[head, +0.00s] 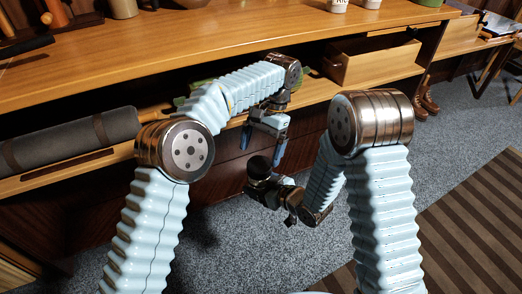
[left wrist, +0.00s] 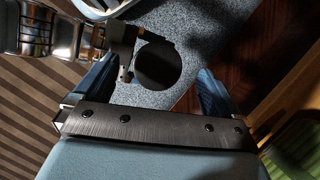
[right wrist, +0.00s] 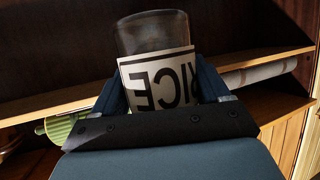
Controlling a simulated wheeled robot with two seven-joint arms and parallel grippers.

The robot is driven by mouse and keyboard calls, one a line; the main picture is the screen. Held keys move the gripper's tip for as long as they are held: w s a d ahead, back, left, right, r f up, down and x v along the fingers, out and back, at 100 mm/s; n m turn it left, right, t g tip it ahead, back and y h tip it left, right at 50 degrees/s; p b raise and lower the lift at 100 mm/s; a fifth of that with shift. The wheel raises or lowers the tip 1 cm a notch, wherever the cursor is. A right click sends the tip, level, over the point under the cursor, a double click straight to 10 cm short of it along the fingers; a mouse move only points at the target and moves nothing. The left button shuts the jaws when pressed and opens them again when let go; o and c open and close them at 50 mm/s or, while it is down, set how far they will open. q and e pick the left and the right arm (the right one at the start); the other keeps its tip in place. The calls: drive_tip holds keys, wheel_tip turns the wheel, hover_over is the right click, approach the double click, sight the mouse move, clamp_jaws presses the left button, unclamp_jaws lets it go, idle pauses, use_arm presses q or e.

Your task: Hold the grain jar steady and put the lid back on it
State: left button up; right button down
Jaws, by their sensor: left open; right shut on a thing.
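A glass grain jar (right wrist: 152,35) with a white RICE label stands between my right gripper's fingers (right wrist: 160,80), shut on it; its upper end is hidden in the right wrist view. In the head view my right gripper (head: 278,188) holds it low in front of the bench. A dark round disc (head: 259,165), which looks like the lid, is at the jar's top; it also shows in the left wrist view (left wrist: 158,65). I cannot tell how it is seated. My left gripper (head: 262,155) is open just above the disc, its fingers apart on either side and not touching it.
The wooden bench (head: 200,55) runs across behind my arms, with pots on top. A rolled grey mat (head: 70,135) lies on its lower shelf, and an open drawer box (head: 375,65) is at right. Carpet (head: 225,225) is clear below the grippers.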

sight(259, 164)
use_arm(q)
drive_tip(key=shift+c, duration=0.3)
drive_tip(key=n, duration=0.2)
drive_tip(key=shift+r+n+t, duration=0.25)
drive_tip(key=shift+n+t, duration=0.05)
drive_tip(key=n, duration=0.3)
drive_tip(key=n+h, duration=0.1)
drive_tip(key=shift+a+r+n+t, duration=0.1)
drive_tip(key=shift+r+n+t, duration=0.2)
drive_tip(key=shift+r+t, duration=0.1)
drive_tip(key=n, duration=0.3)
drive_tip(key=n+t+h, duration=0.1)
drive_tip(key=shift+s+r+n, duration=0.1)
drive_tip(key=shift+r+n, duration=0.2)
drive_tip(key=n, duration=0.3)
drive_tip(key=n+t+h, duration=0.1)
drive_tip(key=n, duration=0.1)
drive_tip(key=shift+s+a+r, duration=0.15)
drive_tip(key=shift+r, duration=0.15)
drive_tip(key=shift+f, duration=4.05)
